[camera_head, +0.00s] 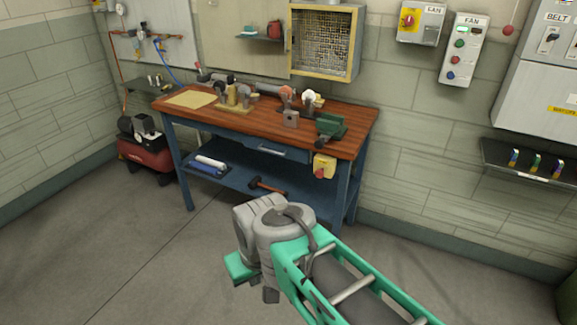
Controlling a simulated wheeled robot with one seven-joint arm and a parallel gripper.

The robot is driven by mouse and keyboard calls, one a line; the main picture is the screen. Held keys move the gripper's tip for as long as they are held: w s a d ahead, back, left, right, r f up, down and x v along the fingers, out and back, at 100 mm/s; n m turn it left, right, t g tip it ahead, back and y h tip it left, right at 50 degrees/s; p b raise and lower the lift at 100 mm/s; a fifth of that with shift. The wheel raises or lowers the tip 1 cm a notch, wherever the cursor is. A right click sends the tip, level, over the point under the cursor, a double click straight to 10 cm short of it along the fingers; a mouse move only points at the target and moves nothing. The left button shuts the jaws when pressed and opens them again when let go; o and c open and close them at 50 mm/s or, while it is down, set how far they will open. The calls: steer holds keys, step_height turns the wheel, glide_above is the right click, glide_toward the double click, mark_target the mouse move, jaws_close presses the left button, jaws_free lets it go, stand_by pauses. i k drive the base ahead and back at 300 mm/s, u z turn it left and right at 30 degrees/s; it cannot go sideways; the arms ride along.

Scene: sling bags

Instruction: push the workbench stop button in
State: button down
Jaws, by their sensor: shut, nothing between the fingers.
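The workbench stop button is a small red knob (319,173) on a yellow box (326,163). The box is fixed at the front right of the workbench (345,145), just below the wooden top. How far the knob stands out is too small to tell. My gripper (270,296) hangs below the grey wrist of my arm, in front of the bench, lower and to the left of the button and apart from it. It is shut and empty; its fingers are small and partly hidden by my arm.
Tools and a green vise (331,126) stand on the bench. A hammer (263,185) lies on its lower shelf. A red compressor (147,153) is at left. Fan boxes (463,50) and a belt cabinet (540,85) hang on the right wall. The floor before the bench is clear.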

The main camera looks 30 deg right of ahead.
mark_target(319, 173)
steer(key=z, duration=0.2)
steer(key=i, duration=1.7)
steer(key=z, duration=0.55)
